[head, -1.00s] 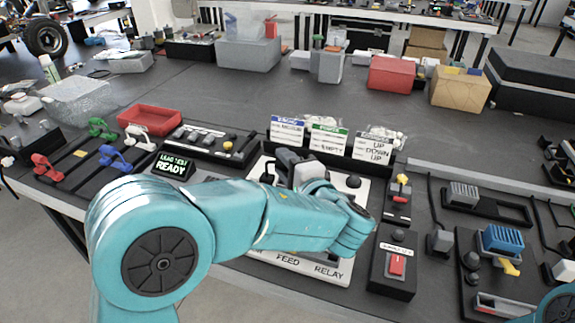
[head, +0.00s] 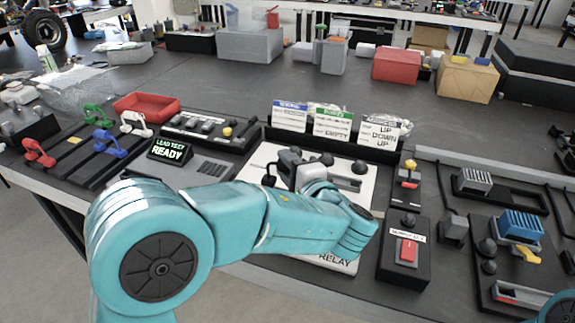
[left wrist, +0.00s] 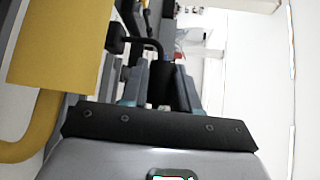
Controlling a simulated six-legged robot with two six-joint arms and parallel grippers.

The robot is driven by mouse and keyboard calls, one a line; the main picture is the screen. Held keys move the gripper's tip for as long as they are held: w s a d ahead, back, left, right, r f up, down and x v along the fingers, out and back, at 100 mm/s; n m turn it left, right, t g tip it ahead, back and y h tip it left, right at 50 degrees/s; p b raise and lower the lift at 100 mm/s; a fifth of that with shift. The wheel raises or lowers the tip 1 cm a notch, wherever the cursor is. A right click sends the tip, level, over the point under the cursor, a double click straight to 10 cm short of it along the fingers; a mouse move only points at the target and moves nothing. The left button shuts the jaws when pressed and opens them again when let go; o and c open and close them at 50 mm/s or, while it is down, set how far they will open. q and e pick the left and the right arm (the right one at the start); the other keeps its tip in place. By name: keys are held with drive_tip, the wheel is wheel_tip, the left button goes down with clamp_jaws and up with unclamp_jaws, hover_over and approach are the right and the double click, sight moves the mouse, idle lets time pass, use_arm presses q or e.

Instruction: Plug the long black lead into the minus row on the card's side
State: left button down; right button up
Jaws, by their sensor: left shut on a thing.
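My left gripper (left wrist: 161,82) is shut on a black piece (left wrist: 160,88), seen in the left wrist view; I take it for the plug of the long black lead. A black bent cable (left wrist: 146,43) shows just beyond the fingers. In the head view my left gripper (head: 300,170) is over the white board (head: 262,162) lettered RELAY; my own arm covers much of that board, and the plug's tip and the rows are hidden. The card (head: 385,132) reading UP DOWN UP stands behind the board, right of two other cards. My right gripper is out of view.
A lead test box (head: 170,151) reads READY at left, near red, green, blue and white clips. A red switch box (head: 406,252) and a blue finned part (head: 521,225) stand at right. A yellow block (left wrist: 62,45) fills the wrist view's upper left.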

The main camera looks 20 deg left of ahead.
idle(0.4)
use_arm(q)
drive_tip(key=shift+b, duration=0.35)
idle(0.4)
drive_tip(key=shift+b, duration=0.3)
idle(0.5)
drive_tip(key=shift+b, duration=0.35)
drive_tip(key=shift+f+b, duration=1.15)
drive_tip(key=shift+f, duration=0.1)
